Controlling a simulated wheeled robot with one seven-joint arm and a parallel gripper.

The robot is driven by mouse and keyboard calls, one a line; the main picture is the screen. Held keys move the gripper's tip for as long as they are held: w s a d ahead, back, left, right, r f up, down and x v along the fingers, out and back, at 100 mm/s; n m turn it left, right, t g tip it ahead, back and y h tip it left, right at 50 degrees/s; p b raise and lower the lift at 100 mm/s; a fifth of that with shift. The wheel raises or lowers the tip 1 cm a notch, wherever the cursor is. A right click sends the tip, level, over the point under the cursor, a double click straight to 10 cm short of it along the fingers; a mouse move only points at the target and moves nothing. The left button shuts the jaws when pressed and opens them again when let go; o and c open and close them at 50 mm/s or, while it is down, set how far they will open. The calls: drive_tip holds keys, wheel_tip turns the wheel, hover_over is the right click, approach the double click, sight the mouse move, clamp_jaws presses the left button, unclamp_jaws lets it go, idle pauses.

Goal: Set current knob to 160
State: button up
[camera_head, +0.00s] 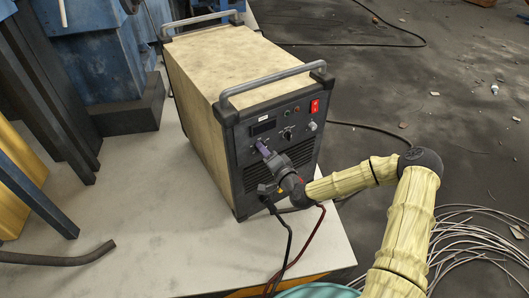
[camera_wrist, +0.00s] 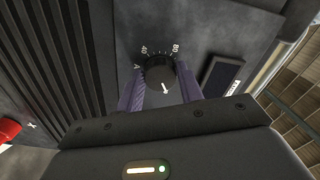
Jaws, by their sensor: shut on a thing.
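The current knob (camera_wrist: 161,71) is a round black dial on the dark front panel of a welding machine (camera_head: 188,75). In the wrist view the printed 40, 80 and an A stand around its far side. A short white mark on the knob points toward my gripper, slightly right; no number can be read there. My gripper (camera_wrist: 160,88) has its two purple fingers on either side of the knob, shut on it. In the head view my gripper (camera_head: 262,149) is at the left part of the panel and hides this knob.
A second knob (camera_head: 287,133), a red switch (camera_head: 314,106) and a dark display (camera_head: 263,127) are close by on the panel. Cables (camera_head: 284,240) hang from the panel's lower part. Blue metal parts stand behind.

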drive_tip(key=shift+m, duration=0.7)
drive_tip(key=o, duration=1)
drive_tip(key=shift+s+d, duration=0.1)
drive_tip(key=v, duration=1.7)
drive_tip(key=shift+s+d+p, duration=0.1)
drive_tip(key=shift+p, duration=0.25)
